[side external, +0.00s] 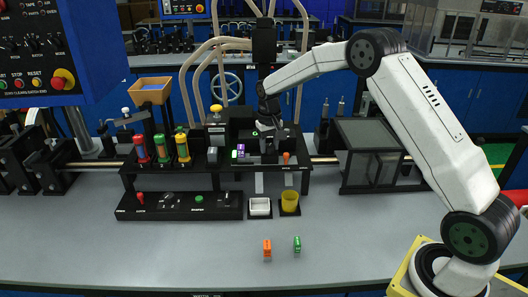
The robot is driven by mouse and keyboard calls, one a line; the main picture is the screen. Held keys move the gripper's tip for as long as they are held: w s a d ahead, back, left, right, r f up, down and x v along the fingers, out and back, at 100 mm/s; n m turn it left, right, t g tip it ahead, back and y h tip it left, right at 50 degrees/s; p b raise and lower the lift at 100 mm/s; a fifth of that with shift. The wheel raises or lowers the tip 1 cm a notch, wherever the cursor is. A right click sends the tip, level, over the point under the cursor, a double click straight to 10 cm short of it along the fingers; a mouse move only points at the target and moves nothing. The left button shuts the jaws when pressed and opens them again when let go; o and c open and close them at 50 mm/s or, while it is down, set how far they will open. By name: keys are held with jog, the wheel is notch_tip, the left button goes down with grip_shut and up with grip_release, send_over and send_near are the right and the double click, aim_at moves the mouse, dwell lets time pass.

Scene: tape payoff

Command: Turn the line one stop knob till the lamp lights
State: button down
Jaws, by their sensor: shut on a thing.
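My gripper (268,137) points down at the black machine block (252,147) on the raised stand. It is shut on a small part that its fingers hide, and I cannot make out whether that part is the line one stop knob. A small bright green patch (234,154) shows left of the gripper, beside a purple tag (241,149); I cannot tell whether the green patch is a lit lamp. An orange upright piece (286,157) stands just right of the gripper.
A dark glass-topped box (370,135) stands right. The front bench is mostly clear.

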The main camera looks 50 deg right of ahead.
aim_at(269, 146)
dwell(0.9)
jog(key=shift+c, duration=1.2)
grip_release()
jog(key=shift+a+r, duration=0.1)
jog(key=shift+r, duration=3.8)
